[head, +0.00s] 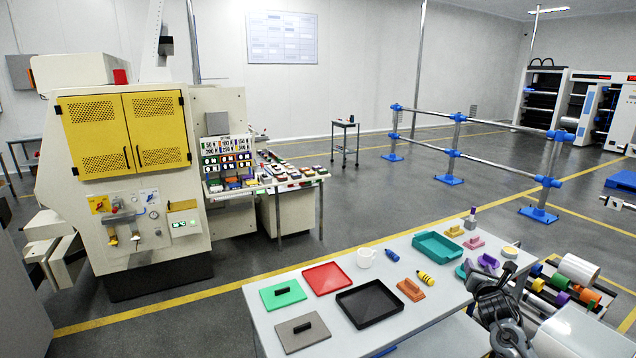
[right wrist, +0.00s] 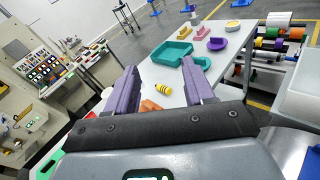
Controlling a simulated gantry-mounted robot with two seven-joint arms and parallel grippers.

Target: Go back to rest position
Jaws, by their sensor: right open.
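My right gripper (head: 478,266) is over the right end of the white table (head: 425,335) in the head view, coming in from the lower right. Its two purple fingers stand apart in the right wrist view (right wrist: 160,70), with nothing held between them. Beyond the fingers are a teal tray (right wrist: 172,53) and a yellow-and-black striped cylinder (right wrist: 166,87). An orange block (right wrist: 150,107) is partly hidden by the left finger. My left gripper is in neither view.
The table also holds a red tray (head: 327,279), a black tray (head: 370,303), a white mug (head: 366,258) and a blue cylinder (head: 392,255). A rack of coloured rolls (head: 562,289) stands right of the table. Open floor lies behind it, before a blue-footed rail (head: 500,165).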

